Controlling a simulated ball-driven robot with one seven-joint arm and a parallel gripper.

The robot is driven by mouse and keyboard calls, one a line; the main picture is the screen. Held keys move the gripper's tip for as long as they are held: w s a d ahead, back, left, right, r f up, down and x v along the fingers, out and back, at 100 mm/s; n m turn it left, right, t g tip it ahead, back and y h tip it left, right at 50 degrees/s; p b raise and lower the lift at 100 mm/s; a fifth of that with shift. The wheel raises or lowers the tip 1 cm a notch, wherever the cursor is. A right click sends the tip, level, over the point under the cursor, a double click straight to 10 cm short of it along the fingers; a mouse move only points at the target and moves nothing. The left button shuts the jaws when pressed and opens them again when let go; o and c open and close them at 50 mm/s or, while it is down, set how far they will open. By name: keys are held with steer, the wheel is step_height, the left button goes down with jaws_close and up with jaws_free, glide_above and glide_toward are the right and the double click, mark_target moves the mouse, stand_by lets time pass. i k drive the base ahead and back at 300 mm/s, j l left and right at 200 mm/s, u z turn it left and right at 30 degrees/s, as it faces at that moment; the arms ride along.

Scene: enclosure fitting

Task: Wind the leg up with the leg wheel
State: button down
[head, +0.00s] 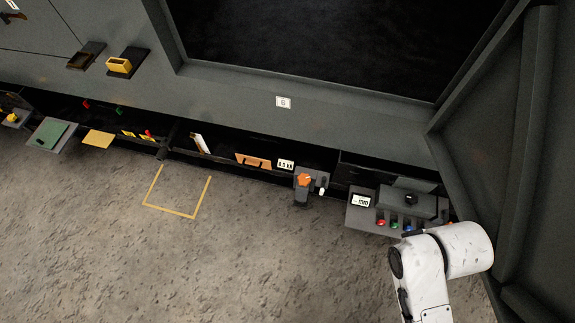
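I cannot tell for sure which part is the leg wheel, and no leg is clearly recognisable. A grey control box (368,219) at the lower right carries a small display reading "mm", a black round knob (411,199) and a row of red, green and blue buttons (395,225). An orange knob (304,180) sits on a dark bracket to the left of that box. My white arm reaches in from the lower right, close to the box's right end, and covers part of it. My gripper is not visible.
A dark wall with a big black opening (310,45) stands behind. A low shelf holds a green pad (49,133), an orange block (253,161) and a small display (285,164). A yellow outline (180,215) marks the otherwise clear floor. A dark panel (480,130) bounds the right.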

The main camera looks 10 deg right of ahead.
mark_target(304, 180)
steer(key=i+j+u, duration=0.2)
steer(key=u, duration=0.2)
steer(key=i+j+u, duration=0.25)
steer(key=u, duration=0.15)
steer(key=j, duration=0.1)
